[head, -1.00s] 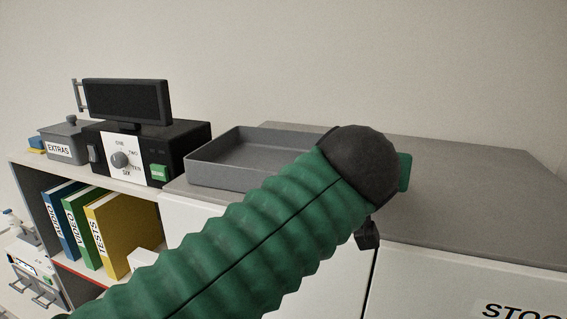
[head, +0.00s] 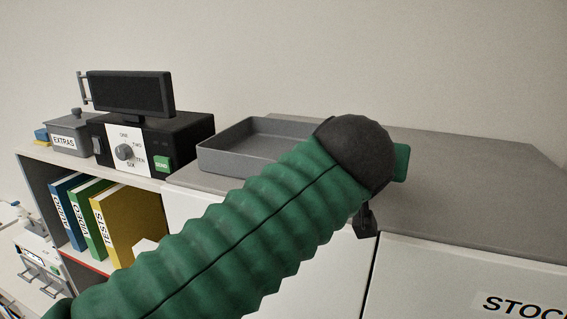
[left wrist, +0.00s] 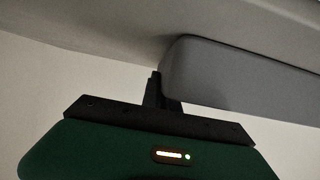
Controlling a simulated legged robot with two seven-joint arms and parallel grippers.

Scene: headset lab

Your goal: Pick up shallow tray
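The shallow tray (head: 225,163) is grey and rectangular, with low walls. It sits near the left end of the grey cabinet top in the head view, and my left arm hides its right part. My left gripper is mostly hidden behind my arm; a dark part of it (head: 366,222) shows below the wrist, in front of the cabinet edge. In the left wrist view the black fingers (left wrist: 162,90) overlap in line beside a grey, round-cornered surface (left wrist: 235,75), probably the tray. I cannot tell whether they touch it or how far they are open. My right gripper is out of view.
A black device with a dial and screen (head: 130,92) stands left of the tray. A grey EXTRAS box (head: 66,140) is farther left. Binders (head: 128,225) fill the shelf below. The grey cabinet top (head: 470,185) is clear to the right.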

